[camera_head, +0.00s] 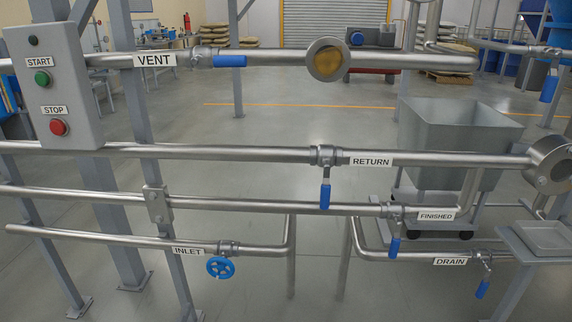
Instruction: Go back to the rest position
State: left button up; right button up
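Neither of my grippers shows in the head view. A grey control box (55,88) at the left has a green START button (42,78) and a red STOP button (58,127). The blue VENT handle (229,61) lies along its pipe. The blue RETURN handle (325,196), FINISHED handle (394,247) and DRAIN handle (482,289) hang down from their pipes, the DRAIN one tilted. A blue INLET handwheel (220,267) sits on the lowest left pipe. A round sight glass (328,59) on the vent pipe shows yellow-brown material.
Steel pipes cross the whole front at several heights, with grey posts (143,120) at the left. Behind them stands a grey wheeled hopper (455,140). A small metal tray (543,238) is at the right edge. Open floor (270,120) lies behind the pipes.

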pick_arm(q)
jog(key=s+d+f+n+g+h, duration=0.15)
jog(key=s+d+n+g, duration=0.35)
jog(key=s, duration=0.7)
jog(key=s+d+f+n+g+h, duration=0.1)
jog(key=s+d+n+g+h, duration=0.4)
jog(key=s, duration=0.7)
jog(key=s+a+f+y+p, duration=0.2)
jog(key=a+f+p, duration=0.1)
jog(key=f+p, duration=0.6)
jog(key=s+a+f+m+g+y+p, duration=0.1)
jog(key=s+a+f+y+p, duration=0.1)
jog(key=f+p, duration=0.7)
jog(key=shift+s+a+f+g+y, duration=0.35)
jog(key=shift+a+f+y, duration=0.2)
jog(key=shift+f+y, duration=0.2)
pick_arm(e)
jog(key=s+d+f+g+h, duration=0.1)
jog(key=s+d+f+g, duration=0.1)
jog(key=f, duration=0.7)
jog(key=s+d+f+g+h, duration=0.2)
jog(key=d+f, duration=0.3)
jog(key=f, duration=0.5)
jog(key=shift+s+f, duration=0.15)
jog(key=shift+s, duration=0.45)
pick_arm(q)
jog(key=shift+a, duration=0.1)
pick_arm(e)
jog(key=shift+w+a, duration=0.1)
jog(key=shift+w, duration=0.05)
